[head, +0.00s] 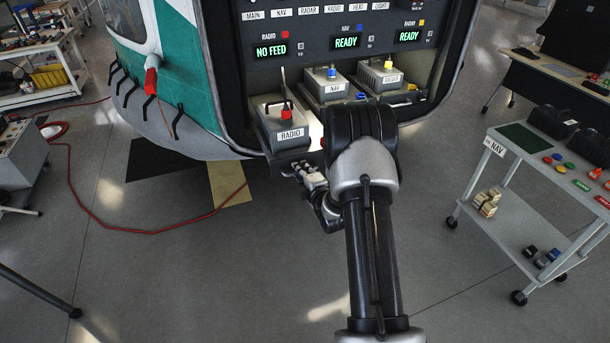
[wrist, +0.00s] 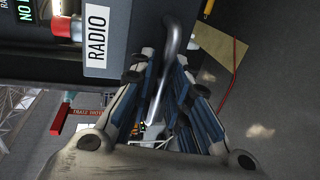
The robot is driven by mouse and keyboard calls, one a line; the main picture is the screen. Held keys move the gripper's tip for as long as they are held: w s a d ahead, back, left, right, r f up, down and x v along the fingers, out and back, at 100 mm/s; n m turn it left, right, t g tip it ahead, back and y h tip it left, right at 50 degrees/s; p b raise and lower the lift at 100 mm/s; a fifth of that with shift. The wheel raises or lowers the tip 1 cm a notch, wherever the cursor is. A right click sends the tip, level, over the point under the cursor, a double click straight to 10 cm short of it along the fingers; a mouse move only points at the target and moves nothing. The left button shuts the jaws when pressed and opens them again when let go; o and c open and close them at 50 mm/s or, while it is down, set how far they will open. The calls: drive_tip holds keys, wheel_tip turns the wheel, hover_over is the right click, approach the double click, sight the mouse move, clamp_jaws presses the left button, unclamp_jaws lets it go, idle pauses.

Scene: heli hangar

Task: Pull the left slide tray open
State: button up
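The left slide tray (head: 283,153) carries a grey box labelled RADIO (head: 275,118) with a black handle and a red part on top. The tray sticks out of the bay farther than its neighbours. My gripper (head: 308,177) is at the tray's front, low and partly behind my own arm. In the wrist view, a bent metal bar handle (wrist: 168,55) runs between the fingers of my gripper (wrist: 166,72), which look closed in on it. The RADIO label (wrist: 96,38) is just left of it. The exact finger contact is hard to see.
The NAV box (head: 326,85) and another box (head: 380,75) sit farther back in the bay. A trolley (head: 530,165) stands at right. A red hose (head: 140,228) lies on the floor at left. The floor in front of the bay is mostly clear.

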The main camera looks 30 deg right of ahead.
drive_tip(key=v, duration=1.1)
drive_tip(key=shift+s, duration=0.35)
drive_tip(key=shift+r, duration=0.1)
drive_tip(key=s+a+r+m+g+y, duration=0.1)
drive_tip(key=s+a+r+m+g, duration=0.2)
drive_tip(key=a+r, duration=0.35)
drive_tip(key=s+a+r+m+g, duration=0.1)
drive_tip(key=a+r+m+g, duration=0.2)
drive_tip(key=a+r+m, duration=0.35)
drive_tip(key=s+a+r+m+g+y, duration=0.1)
drive_tip(key=s+a+r+m, duration=0.1)
drive_tip(key=s+a, duration=0.2)
drive_tip(key=s+a+r+m+g+y, duration=0.1)
drive_tip(key=s+a, duration=0.3)
drive_tip(key=s, duration=0.7)
drive_tip(key=s+a+r+m+g, duration=0.2)
drive_tip(key=s+a+r+m, duration=0.1)
drive_tip(key=s, duration=0.5)
drive_tip(key=shift+s+a+g+y, duration=0.15)
drive_tip(key=shift+a+g+y, duration=0.2)
drive_tip(key=shift+a, duration=0.5)
